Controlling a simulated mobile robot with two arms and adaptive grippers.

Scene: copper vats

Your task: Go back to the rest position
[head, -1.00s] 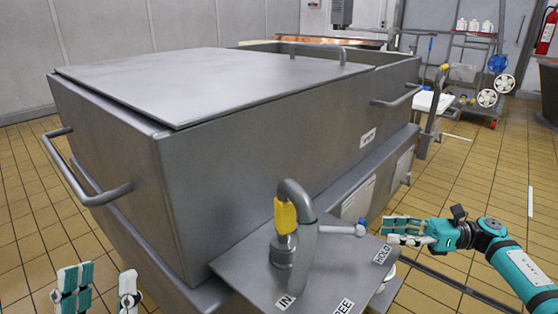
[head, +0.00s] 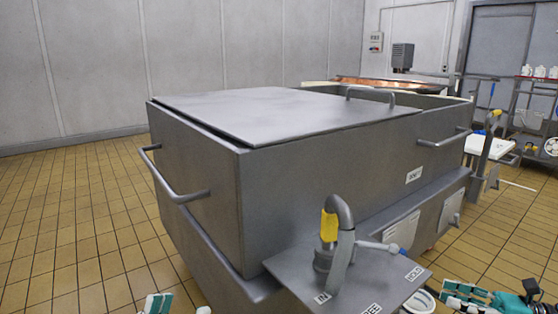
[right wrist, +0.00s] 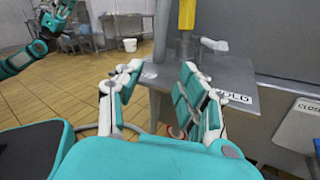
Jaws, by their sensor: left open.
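My left gripper (head: 180,306) shows only its fingertips at the bottom edge of the head view. They are apart, with nothing between them. It also shows at the upper left of the right wrist view (right wrist: 58,16). My right gripper (head: 462,294) is at the lower right of the head view, partly cut off. In the right wrist view its fingers (right wrist: 160,85) are spread with a gap between them and hold nothing. It is apart from the labelled metal shelf (head: 290,262) of the vat.
The large grey metal vat (head: 300,170), with a flat lid (head: 245,110) and side handles, fills the middle. A pipe with a yellow grip (head: 329,226) and a lever rises from its shelf. A trolley (head: 535,120) stands at the right. Tiled floor (head: 60,210) is clear at left.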

